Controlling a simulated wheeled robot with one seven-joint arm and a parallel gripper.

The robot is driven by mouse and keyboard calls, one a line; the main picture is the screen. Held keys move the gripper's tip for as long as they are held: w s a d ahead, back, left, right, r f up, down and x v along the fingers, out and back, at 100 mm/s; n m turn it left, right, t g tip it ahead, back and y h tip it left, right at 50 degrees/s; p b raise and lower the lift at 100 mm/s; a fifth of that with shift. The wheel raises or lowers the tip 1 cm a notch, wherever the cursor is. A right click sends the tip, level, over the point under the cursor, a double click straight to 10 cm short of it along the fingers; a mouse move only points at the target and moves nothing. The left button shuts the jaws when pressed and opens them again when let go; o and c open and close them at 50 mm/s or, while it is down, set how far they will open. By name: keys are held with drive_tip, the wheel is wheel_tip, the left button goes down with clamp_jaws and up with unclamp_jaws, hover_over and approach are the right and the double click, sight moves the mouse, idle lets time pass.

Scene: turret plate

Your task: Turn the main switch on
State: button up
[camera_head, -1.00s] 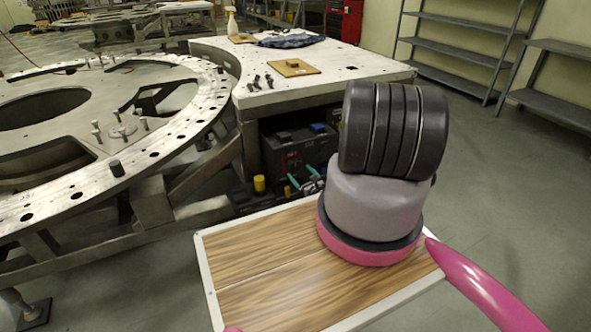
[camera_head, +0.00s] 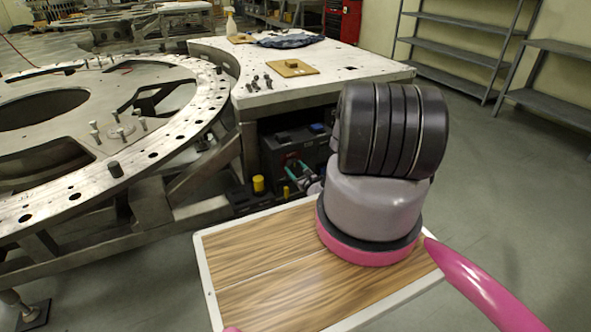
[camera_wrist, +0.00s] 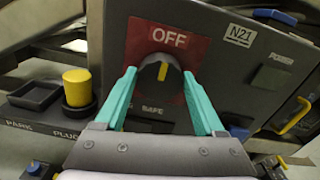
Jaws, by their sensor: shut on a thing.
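The main switch is a dark round knob (camera_wrist: 152,76) with a yellow mark, on a red plate (camera_wrist: 196,47) marked OFF above it. The yellow mark stands roughly upright. Part of a label reading SAFE shows below the knob. The plate is on the front of a dark grey box (camera_head: 284,142) under the bench. In the wrist view my gripper (camera_wrist: 160,76) has its teal fingers on either side of the knob, shut on it. In the head view my gripper (camera_head: 298,172) is at the box front, partly hidden by my arm.
A yellow cylinder (camera_wrist: 77,87) stands in a dark holder left of the knob, beside an empty black tray (camera_wrist: 35,95). A yellow handle (camera_wrist: 297,116) and a POWER label are at right. The bench (camera_head: 340,62) overhangs the box; the turret plate (camera_head: 60,152) is left.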

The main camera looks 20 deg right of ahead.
drive_tip(key=m, duration=0.4)
drive_tip(key=shift+d+m, duration=0.1)
drive_tip(key=shift+m, duration=0.2)
drive_tip(key=m, duration=0.4)
drive_tip(key=shift+m, duration=0.3)
drive_tip(key=m, duration=0.4)
drive_tip(key=shift+d+f+m, duration=0.1)
drive_tip(key=shift+f+m, duration=0.05)
drive_tip(key=shift+m, duration=0.15)
drive_tip(key=shift+s+m, duration=0.1)
drive_tip(key=shift+m, duration=2)
drive_tip(key=o, duration=1.3)
